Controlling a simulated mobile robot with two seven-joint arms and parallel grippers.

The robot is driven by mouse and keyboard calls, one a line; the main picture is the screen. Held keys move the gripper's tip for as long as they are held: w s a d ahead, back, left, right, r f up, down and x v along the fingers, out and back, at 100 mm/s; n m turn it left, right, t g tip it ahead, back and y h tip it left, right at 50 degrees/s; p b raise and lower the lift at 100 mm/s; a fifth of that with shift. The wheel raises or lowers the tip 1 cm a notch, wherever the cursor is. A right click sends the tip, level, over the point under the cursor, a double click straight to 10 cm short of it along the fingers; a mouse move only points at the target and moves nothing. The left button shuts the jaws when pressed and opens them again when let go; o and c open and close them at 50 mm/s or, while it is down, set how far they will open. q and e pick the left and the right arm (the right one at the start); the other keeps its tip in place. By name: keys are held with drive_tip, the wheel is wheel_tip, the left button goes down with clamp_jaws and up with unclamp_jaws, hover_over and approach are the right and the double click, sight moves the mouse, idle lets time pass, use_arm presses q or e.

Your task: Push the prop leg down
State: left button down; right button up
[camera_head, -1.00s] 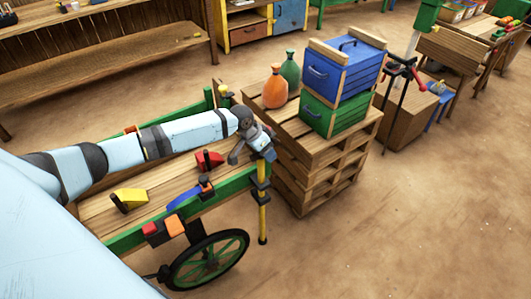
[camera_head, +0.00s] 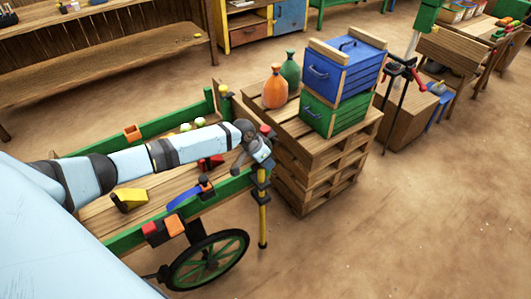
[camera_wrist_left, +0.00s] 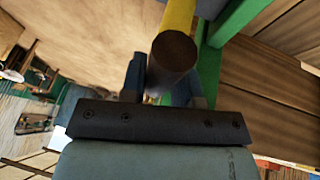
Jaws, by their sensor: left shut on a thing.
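The prop leg (camera_head: 263,222) is a yellow upright pole at the near right corner of the green-sided cart (camera_head: 130,238). It runs through dark brackets (camera_head: 260,190) on the cart's corner, and its foot reaches down close to the ground. My left gripper (camera_head: 263,166) is at the leg's upper part, shut on it. In the left wrist view the leg (camera_wrist_left: 178,18) shows its dark round end between the two blue-grey fingers (camera_wrist_left: 168,85). The exact contact of the fingers is partly hidden. My right gripper is in neither view.
The cart bed holds a yellow wedge (camera_head: 130,200), a red wedge (camera_head: 212,162) and other small parts; a spoked wheel (camera_head: 208,262) stands below. A pallet stack (camera_head: 300,170) with crates (camera_head: 335,115) and bottles stands close right of the leg. Floor at front right is clear.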

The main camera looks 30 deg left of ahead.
use_arm(q)
drive_tip(key=shift+s+f+b, duration=0.15)
drive_tip(key=shift+f+b, duration=0.3)
drive_tip(key=shift+f, duration=2.35)
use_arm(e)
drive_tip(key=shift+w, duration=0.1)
use_arm(q)
drive_tip(key=c, duration=0.9)
unclamp_jaws()
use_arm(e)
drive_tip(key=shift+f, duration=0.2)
use_arm(q)
drive_tip(key=shift+r, duration=0.15)
drive_tip(key=p+v, duration=0.2)
drive_tip(key=v, duration=1.1)
drive_tip(key=shift+a+r, duration=0.15)
drive_tip(key=shift+r, duration=0.1)
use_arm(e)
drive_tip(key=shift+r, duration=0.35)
